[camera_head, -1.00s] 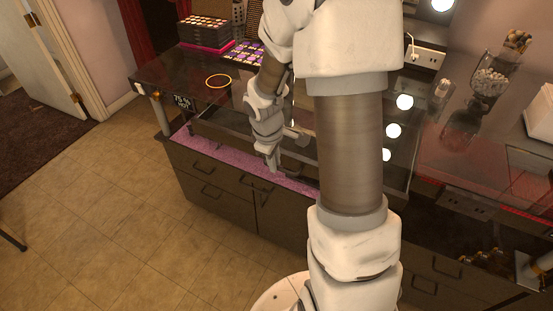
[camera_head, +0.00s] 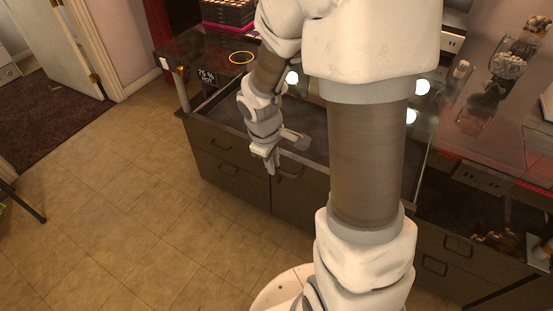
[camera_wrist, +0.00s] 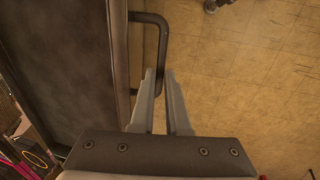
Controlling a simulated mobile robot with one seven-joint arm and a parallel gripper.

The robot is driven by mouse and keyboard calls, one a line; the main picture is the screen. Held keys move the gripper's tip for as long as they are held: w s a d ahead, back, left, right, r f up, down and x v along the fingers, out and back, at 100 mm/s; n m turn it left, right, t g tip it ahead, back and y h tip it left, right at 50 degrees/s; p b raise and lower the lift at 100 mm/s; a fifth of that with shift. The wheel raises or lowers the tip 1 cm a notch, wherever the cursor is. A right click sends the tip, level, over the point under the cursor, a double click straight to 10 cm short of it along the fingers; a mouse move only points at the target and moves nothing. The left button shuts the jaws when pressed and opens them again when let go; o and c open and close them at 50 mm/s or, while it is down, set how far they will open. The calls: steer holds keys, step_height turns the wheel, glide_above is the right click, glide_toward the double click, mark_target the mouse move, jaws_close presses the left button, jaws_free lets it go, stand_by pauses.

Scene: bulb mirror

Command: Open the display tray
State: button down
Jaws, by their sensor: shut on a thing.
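The display tray (camera_head: 222,106) is a wide, shallow dark tray at the front of the counter, with a thin raised rim. In the wrist view its dark bare floor (camera_wrist: 65,60) fills the left side. A dark bar handle (camera_wrist: 164,42) stands out from its front edge. My gripper (camera_head: 270,168) points down at the tray's front. In the wrist view my gripper (camera_wrist: 160,78) has its two fingers either side of the handle's near part, shut on it. My arm hides part of the tray's right side.
Dark drawers with bar handles (camera_head: 226,171) are below the tray. A yellow ring (camera_head: 242,58) lies on the counter at the left. Lit round bulbs (camera_head: 411,115) show behind my arm. The tiled floor (camera_head: 130,190) at front left is clear.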

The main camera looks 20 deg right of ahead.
steer(key=shift+s+a, duration=0.2)
steer(key=shift+a, duration=0.1)
steer(key=c, duration=0.9)
jaws_free()
steer(key=a+r+p, duration=0.1)
steer(key=r, duration=0.4)
steer(key=s+r+p, duration=0.1)
steer(key=r, duration=0.5)
steer(key=s+a+r+p, duration=0.1)
steer(key=r, duration=0.5)
steer(key=shift+a+r, duration=0.1)
steer(key=shift+a, duration=0.25)
steer(key=shift+s, duration=0.1)
